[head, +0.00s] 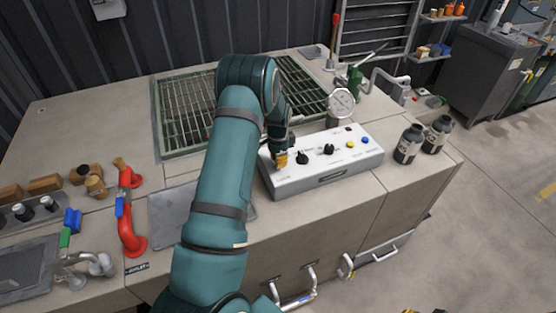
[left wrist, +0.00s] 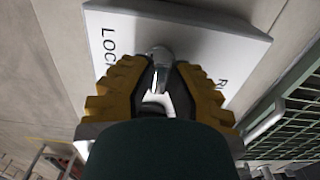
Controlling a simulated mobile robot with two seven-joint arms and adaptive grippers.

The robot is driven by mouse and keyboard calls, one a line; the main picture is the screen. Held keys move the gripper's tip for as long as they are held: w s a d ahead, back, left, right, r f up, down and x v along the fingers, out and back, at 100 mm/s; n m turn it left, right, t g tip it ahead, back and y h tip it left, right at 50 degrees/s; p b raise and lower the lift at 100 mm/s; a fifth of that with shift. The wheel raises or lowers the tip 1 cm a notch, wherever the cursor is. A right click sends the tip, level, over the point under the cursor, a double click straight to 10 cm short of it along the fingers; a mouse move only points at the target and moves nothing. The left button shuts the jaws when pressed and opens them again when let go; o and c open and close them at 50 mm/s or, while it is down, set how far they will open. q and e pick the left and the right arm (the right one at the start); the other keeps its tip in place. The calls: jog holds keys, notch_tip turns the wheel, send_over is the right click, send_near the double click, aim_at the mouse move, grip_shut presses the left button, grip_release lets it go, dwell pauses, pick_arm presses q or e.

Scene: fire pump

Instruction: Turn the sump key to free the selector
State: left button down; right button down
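The white control box (head: 325,160) stands on the bench, with two black knobs and a yellow and a blue button on its top. One of the black knobs (head: 329,149) sits mid-panel; I cannot tell which is the selector. My left gripper (head: 280,159) points down at the box's left end. In the left wrist view its yellow fingers (left wrist: 163,75) close in on both sides of a metal key (left wrist: 160,58), between the letters "LOCK" and an "R". The key is hidden in the head view. A yellow and black bit at the bottom edge looks like my right gripper (head: 410,311).
A floor-style grating (head: 185,110) lies behind my left arm. A pressure gauge (head: 341,103) stands behind the box, and two dark bottles (head: 408,144) stand to its right. A red pipe handle (head: 130,225) and valves are at the left.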

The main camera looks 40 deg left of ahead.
dwell(0.4)
pick_arm(q)
jog(key=n+b, duration=0.1)
jog(key=n, duration=0.2)
jog(key=shift+f+n, duration=0.15)
jog(key=shift+n, duration=0.15)
jog(key=n+b, duration=0.1)
jog(key=n, duration=0.3)
jog(key=shift+n, duration=0.3)
jog(key=n, duration=0.4)
jog(key=shift+s+b, duration=0.1)
jog(key=shift+b, duration=0.3)
jog(key=n, duration=0.5)
jog(key=shift+n, duration=0.3)
jog(key=c, duration=0.9)
grip_release()
